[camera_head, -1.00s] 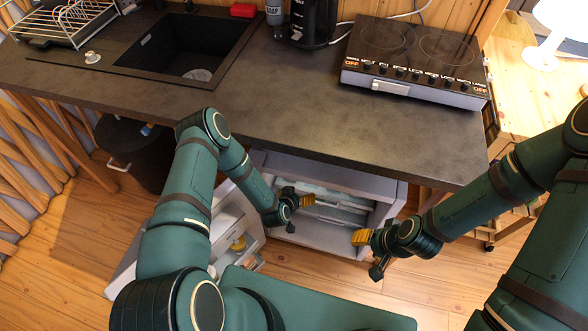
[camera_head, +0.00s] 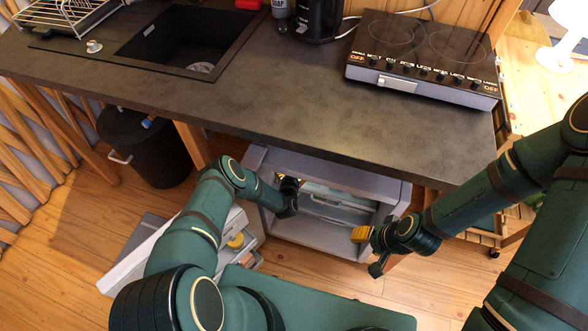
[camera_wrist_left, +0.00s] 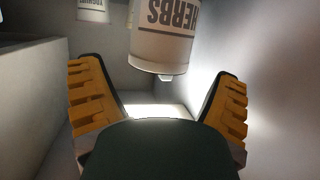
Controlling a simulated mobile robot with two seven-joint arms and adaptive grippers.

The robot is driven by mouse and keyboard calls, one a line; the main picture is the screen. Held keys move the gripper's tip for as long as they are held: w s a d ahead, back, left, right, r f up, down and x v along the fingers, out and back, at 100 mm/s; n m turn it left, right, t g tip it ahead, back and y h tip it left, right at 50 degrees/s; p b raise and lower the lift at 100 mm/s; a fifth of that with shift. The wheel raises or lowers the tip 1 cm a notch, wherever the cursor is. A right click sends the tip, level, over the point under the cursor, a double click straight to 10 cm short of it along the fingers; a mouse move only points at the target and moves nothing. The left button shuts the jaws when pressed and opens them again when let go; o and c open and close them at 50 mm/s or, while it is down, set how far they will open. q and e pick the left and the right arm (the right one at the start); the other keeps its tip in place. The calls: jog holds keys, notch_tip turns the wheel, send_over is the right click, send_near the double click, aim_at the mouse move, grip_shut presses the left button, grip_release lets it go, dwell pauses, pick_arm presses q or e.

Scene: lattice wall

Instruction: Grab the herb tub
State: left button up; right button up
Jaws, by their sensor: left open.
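The herb tub (camera_wrist_left: 163,38), white with dark lettering that reads upside down, shows at the top middle of the left wrist view; its upper part is cut off. My left gripper (camera_wrist_left: 158,75) is open, with one yellow-padded finger on each side and the tub beyond, between the finger lines. I see no contact with it. In the head view my left gripper (camera_head: 289,190) reaches into the open grey fridge (camera_head: 263,212) under the counter, its fingers mostly hidden. The tub cannot be made out there. My right gripper (camera_head: 368,252) is open and empty in front of the fridge's right side.
A yoghurt tub (camera_wrist_left: 93,10) stands left of the herb tub. The fridge door (camera_head: 165,248) is swung open to the left, with items on its shelves. The counter (camera_head: 270,110) overhangs the fridge. A black bin (camera_head: 150,150) stands at left.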

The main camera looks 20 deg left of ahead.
pick_arm(q)
jog(key=b+x, duration=0.2)
jog(key=x, duration=0.3)
jog(key=shift+w+a+r, duration=0.1)
jog(key=shift+w, duration=0.3)
jog(key=shift+r, duration=0.1)
jog(key=c, duration=0.9)
